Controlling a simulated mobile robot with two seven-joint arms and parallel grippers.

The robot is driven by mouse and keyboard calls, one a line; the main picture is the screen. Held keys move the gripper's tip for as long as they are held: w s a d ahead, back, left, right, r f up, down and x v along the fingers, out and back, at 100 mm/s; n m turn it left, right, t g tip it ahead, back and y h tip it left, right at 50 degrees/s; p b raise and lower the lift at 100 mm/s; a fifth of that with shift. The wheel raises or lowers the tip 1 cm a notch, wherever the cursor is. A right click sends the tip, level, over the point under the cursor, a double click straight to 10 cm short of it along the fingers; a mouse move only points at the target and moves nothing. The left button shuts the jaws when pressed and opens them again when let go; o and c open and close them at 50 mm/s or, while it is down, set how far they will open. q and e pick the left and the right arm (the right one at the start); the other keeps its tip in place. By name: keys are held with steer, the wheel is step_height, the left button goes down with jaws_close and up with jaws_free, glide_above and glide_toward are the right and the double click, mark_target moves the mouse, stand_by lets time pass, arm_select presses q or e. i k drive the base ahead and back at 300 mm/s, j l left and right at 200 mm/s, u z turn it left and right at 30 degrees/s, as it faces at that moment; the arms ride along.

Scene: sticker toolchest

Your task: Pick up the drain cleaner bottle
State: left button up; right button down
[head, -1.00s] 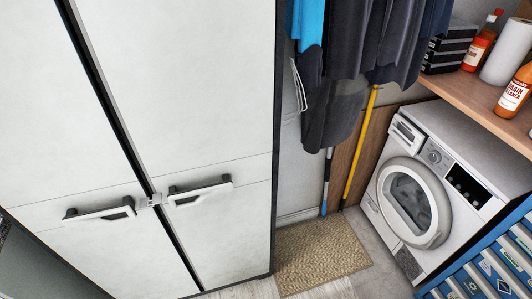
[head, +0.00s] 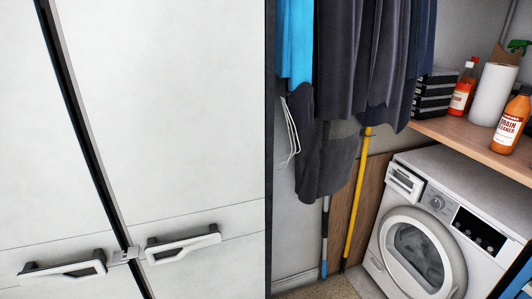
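The drain cleaner bottle (head: 511,122) is orange with a white and red label reading "DRAIN CLEANER". It stands upright on the wooden shelf (head: 455,132) above the washing machine, near the right edge of the head view. Neither of my grippers is in view.
Beside the bottle stand a white paper roll (head: 493,94), another red-orange bottle (head: 462,90) and black stacked boxes (head: 433,95). A green spray nozzle (head: 518,46) shows behind. The washing machine (head: 430,225) is below, clothes (head: 350,70) hang left of the shelf, and a white cabinet (head: 165,110) fills the left.

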mark_target(515, 115)
steer(key=z, duration=1.6)
steer(key=i, duration=0.25)
